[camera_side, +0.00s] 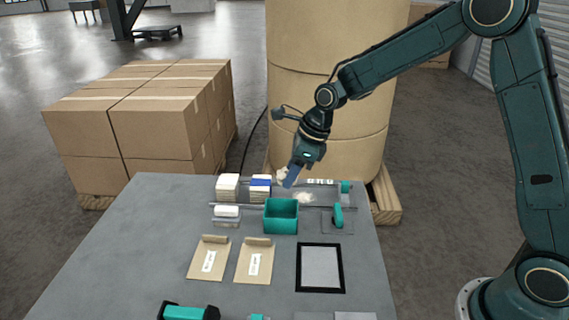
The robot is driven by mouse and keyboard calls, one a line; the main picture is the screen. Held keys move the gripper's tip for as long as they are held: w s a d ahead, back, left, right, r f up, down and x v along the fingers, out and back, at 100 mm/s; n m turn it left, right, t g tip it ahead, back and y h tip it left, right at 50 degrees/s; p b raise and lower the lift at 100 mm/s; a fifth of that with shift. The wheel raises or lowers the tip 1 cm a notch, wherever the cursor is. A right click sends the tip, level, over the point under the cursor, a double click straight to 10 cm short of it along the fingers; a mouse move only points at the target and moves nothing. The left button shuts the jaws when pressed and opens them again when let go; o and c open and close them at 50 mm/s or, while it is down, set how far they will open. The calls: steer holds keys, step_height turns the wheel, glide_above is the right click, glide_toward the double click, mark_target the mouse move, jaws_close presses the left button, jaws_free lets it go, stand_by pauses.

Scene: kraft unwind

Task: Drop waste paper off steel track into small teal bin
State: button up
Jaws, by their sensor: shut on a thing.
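The small teal bin (281,228) stands open on the grey table, in front of the steel track (325,208). My gripper (288,181) is above the back of the table, behind the bin and slightly higher in the picture. It is shut on a crumpled pale waste paper (282,174), which shows at the left of its fingers. A loose pale heap of paper (303,197) lies on the table just right of the fingers, behind the bin. The inside floor of the bin is hard to see.
Stacks of cards (228,187), one with a blue top (260,187), stand left of the gripper. A teal-handled tool (338,215) is right of the bin. Two kraft envelopes (209,258) and a black-framed pad (320,268) lie in front. The table's left side is clear.

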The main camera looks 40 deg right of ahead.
steer(key=shift+f, duration=1.35)
steer(key=o, duration=1)
steer(key=shift+r, duration=0.15)
steer(key=v, duration=1.3)
steer(key=shift+d+r, duration=0.1)
steer(key=shift+r, duration=0.2)
